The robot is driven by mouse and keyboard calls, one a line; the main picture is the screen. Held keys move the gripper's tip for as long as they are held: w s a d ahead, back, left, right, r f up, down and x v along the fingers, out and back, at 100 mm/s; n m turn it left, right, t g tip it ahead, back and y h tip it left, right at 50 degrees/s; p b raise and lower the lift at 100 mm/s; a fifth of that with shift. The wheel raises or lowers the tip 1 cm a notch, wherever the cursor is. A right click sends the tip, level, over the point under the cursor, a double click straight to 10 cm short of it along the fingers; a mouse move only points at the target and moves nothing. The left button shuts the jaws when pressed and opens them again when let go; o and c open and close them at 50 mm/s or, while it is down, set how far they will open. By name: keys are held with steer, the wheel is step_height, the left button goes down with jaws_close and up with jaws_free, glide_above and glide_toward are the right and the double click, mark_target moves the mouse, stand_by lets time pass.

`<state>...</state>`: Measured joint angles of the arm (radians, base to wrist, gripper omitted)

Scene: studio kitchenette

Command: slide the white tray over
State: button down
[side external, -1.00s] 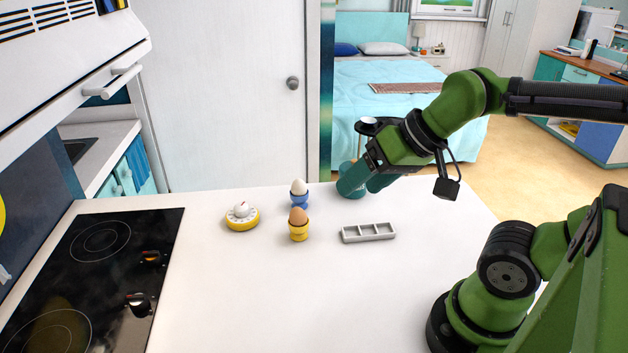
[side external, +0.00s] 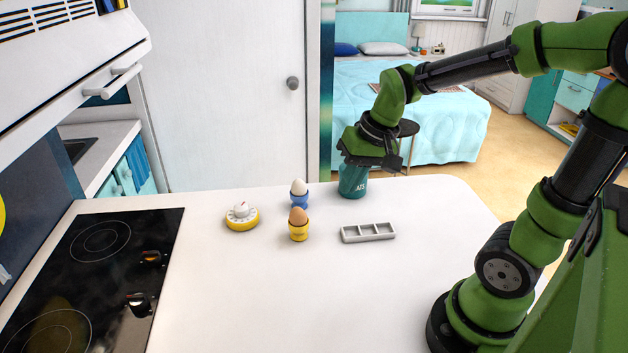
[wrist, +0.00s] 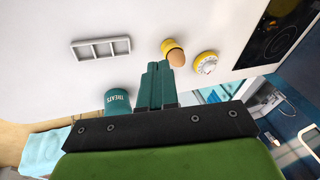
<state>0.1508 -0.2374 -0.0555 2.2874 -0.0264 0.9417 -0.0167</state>
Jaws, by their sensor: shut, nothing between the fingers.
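The white tray (side external: 368,239) is a small, shallow rectangle with three compartments. It lies flat on the white counter, right of the egg cups. It also shows at the upper left of the wrist view (wrist: 92,50). My gripper (wrist: 158,68) is shut and empty, with its teal fingers side by side in the wrist view. It is apart from the tray. In the side view my wrist is above and behind the tray, over the teal canister, and the fingertips cannot be made out there.
The teal canister (side external: 353,182), lettered in white, stands behind the tray, close to my gripper. A yellow cup with a brown egg (side external: 299,229), a blue cup with a white egg (side external: 299,193) and a yellow-white timer (side external: 242,218) stand left. The counter in front is clear.

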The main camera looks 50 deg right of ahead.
mark_target(365, 236)
steer(key=w+d+f+m+g, duration=0.1)
steer(key=w+d+f, duration=0.1)
steer(key=d+f, duration=0.3)
steer(key=w+d+f+g, duration=0.2)
steer(key=d+f, duration=0.3)
steer(key=w+d+f+m+g, duration=0.1)
steer(key=w+d+f+g, duration=0.1)
steer(key=d+f, duration=0.3)
steer(key=shift+w+d+f+m, duration=0.15)
steer(key=shift+w+f+m, duration=0.15)
steer(key=shift+w+f, duration=0.25)
steer(key=shift+w+d+r, duration=0.15)
steer(key=shift+w+d, duration=0.5)
steer(key=shift+w, duration=0.05)
steer(key=s+a, duration=0.5)
steer(key=a, duration=0.1)
steer(key=s+a, duration=0.2)
steer(key=s, duration=0.1)
steer(key=shift+s+a+f, duration=0.3)
steer(key=shift+s+a, duration=0.05)
steer(key=shift+a, duration=0.05)
steer(key=shift+f, duration=0.55)
steer(key=w+d, duration=0.7)
steer(key=d, duration=0.1)
steer(key=shift+w, duration=0.35)
